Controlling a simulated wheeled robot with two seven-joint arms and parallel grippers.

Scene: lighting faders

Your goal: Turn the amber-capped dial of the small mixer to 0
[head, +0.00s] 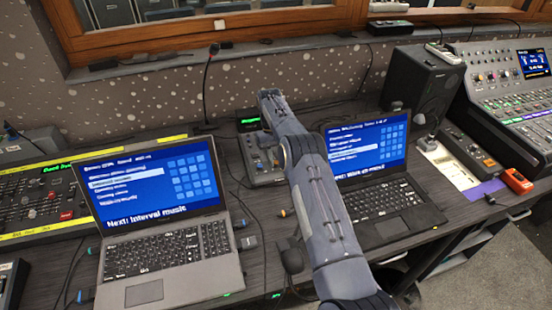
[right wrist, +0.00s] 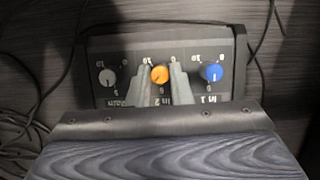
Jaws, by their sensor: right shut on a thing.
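The small mixer (right wrist: 215,45) appears upside down in the right wrist view, with a row of three dials. The amber-capped dial (right wrist: 160,75) is in the middle, over the label In 2, with 10 on its left, 0 on its right and 5 below. I cannot read its pointer clearly. My right gripper (right wrist: 164,72) is shut on the amber dial, one finger on each side. In the head view the mixer (head: 253,160) stands between two laptops, partly covered by my right arm. My left gripper is not in view.
A blue dial (right wrist: 212,73) and a grey dial (right wrist: 107,78) flank the amber one closely. A left laptop (head: 170,260) and a right laptop (head: 385,205) stand open beside my arm. Loose cables lie around the mixer. A gooseneck microphone (head: 206,85) rises behind.

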